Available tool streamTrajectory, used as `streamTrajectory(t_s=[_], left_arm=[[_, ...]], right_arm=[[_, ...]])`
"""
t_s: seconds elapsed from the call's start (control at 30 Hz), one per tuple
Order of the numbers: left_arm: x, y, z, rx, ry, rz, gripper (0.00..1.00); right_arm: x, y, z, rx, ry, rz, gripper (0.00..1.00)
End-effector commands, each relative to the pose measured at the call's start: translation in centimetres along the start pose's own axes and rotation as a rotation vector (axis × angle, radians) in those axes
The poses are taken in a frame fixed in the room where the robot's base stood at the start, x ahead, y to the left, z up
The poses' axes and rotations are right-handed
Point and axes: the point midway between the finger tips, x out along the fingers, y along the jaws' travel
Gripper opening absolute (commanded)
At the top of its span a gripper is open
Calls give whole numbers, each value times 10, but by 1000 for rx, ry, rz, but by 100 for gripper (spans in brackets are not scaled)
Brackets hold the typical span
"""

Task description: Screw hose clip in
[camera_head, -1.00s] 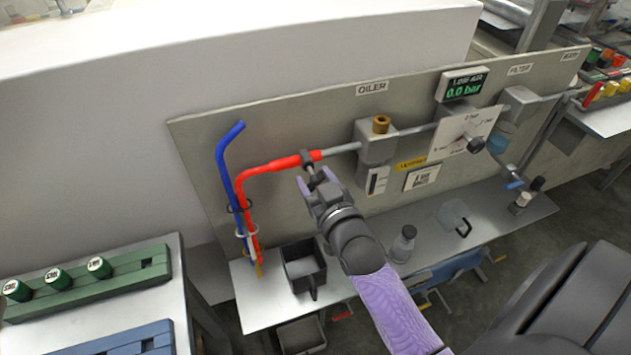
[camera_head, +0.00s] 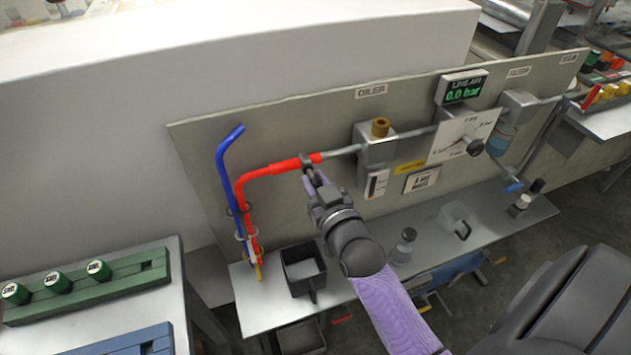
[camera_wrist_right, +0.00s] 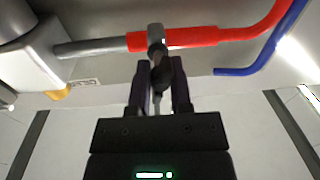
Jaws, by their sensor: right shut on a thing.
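The red hose (camera_head: 270,168) runs along the panel and is pushed over the end of a grey pipe (camera_head: 341,152). The dark hose clip (camera_head: 306,160) sits around the red hose near that end; it also shows in the right wrist view (camera_wrist_right: 156,36). My right gripper (camera_head: 314,181) is just below the clip. In the right wrist view its two fingers (camera_wrist_right: 159,88) are shut on the clip's screw (camera_wrist_right: 157,72), which points down from the band. The exact grip on the screw is partly hidden by the fingers. My left gripper is not in view.
A blue hose (camera_head: 224,170) stands left of the red one. A dark open bin (camera_head: 303,270), a small bottle (camera_head: 404,246) and a clear jug (camera_head: 455,218) stand on the shelf below.

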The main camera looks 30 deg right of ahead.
Motion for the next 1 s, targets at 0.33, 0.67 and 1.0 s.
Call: streamTrajectory(t_s=[0.33, 0.67, 1.0], left_arm=[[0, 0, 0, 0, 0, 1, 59], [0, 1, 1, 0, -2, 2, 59], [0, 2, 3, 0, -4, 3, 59]], right_arm=[[0, 0, 2, 0, -5, -1, 0], [0, 0, 2, 0, -7, -1, 0], [-1, 0, 2, 0, -7, -1, 42]])
